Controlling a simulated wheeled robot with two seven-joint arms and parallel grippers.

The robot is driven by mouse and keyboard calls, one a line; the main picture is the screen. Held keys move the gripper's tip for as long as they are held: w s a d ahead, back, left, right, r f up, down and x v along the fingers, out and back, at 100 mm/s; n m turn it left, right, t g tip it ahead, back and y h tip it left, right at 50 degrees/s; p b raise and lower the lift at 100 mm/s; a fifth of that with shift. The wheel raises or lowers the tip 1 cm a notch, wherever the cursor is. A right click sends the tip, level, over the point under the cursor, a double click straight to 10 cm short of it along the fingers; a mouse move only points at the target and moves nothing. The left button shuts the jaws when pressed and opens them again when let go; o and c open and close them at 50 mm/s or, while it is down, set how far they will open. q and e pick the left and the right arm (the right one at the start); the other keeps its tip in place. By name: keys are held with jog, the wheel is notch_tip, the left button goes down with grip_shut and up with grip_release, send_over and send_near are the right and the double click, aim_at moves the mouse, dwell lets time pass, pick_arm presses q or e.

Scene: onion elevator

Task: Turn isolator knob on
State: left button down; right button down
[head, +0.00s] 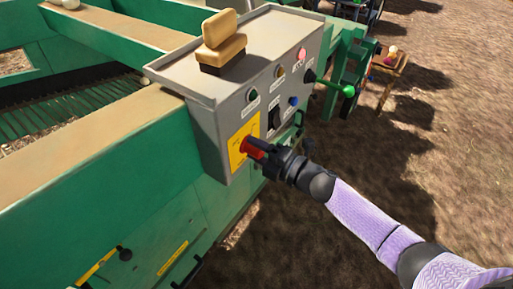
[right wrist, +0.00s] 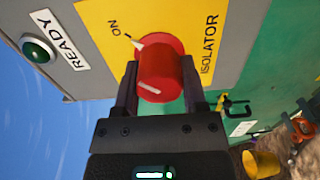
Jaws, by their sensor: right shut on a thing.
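The red isolator knob (head: 250,146) sits on a yellow plate (head: 238,140) low on the front of a grey control box (head: 212,112). My right gripper (head: 260,151) is shut on it. In the right wrist view the knob (right wrist: 158,72) lies between the two fingers of my gripper (right wrist: 158,88). The yellow plate (right wrist: 198,15) there reads "ON" and "ISOLATOR". A white pointer at the knob's base is directed toward "ON". Another white line marks the knob's face. My left gripper is not in view.
The box face carries a green READY lamp (right wrist: 38,48), a black switch (head: 274,117) and several other buttons. A lever with a green ball (head: 348,91) sticks out at right. A wooden-backed brush-like object (head: 222,42) rests on the box. A yellow bucket (right wrist: 262,164) stands below. Open ground lies at right.

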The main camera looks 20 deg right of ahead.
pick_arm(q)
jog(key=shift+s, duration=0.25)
pick_arm(e)
jog(key=shift+c, duration=0.7)
grip_release()
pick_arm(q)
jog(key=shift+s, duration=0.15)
pick_arm(e)
jog(key=shift+s+d, duration=0.15)
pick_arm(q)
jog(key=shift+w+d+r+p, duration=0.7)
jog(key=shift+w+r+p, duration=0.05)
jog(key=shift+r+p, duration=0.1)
pick_arm(e)
jog(key=v, duration=0.9)
jog(key=shift+s+d, duration=0.2)
